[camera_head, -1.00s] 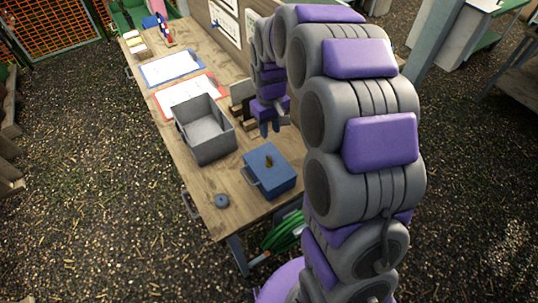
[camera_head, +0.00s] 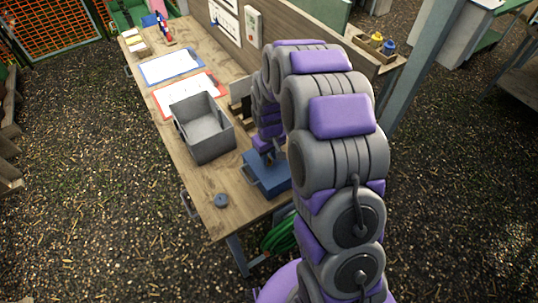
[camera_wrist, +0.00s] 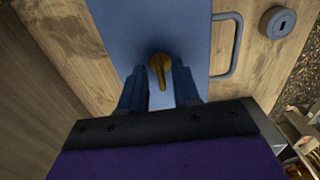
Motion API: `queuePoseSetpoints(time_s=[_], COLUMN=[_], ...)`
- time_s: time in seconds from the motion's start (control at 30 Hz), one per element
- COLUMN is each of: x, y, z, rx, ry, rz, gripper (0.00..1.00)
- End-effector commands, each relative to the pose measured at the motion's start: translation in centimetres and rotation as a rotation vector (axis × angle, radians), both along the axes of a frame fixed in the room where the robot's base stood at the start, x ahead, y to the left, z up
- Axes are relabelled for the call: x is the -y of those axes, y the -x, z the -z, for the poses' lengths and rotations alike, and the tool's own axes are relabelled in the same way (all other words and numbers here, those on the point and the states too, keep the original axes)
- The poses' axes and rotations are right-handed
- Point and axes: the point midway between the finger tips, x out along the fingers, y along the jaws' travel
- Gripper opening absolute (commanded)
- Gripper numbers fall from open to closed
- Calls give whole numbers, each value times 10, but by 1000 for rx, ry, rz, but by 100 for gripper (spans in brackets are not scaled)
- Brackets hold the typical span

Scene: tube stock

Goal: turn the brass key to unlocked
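The brass key (camera_wrist: 161,72) stands in the top of the blue box (camera_wrist: 135,22), seen in the wrist view. Its bow and a long narrow part pointing toward my gripper show. My gripper (camera_wrist: 160,88) is open, with one blue-grey finger on each side of the key and a gap to both. In the head view the blue box (camera_head: 279,184) sits near the table's front end, and my gripper (camera_head: 269,158) is right above it. My arm and gripper hide the key there.
A grey open bin (camera_head: 203,138) stands left of the box. A round grey lock disc (camera_head: 221,200) lies nearer the front edge and also shows in the wrist view (camera_wrist: 279,23). Two clipboards (camera_head: 172,68) lie farther back. A wooden panel (camera_head: 300,32) rises along the right side.

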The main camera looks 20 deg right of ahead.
Motion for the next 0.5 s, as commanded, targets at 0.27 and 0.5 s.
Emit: queuePoseSetpoints(time_s=[0.27, 0.5], x=[0, 0], y=[0, 0], z=[0, 0], rx=[1, 1], ry=[0, 0], rz=[0, 0], gripper=[26, 3])
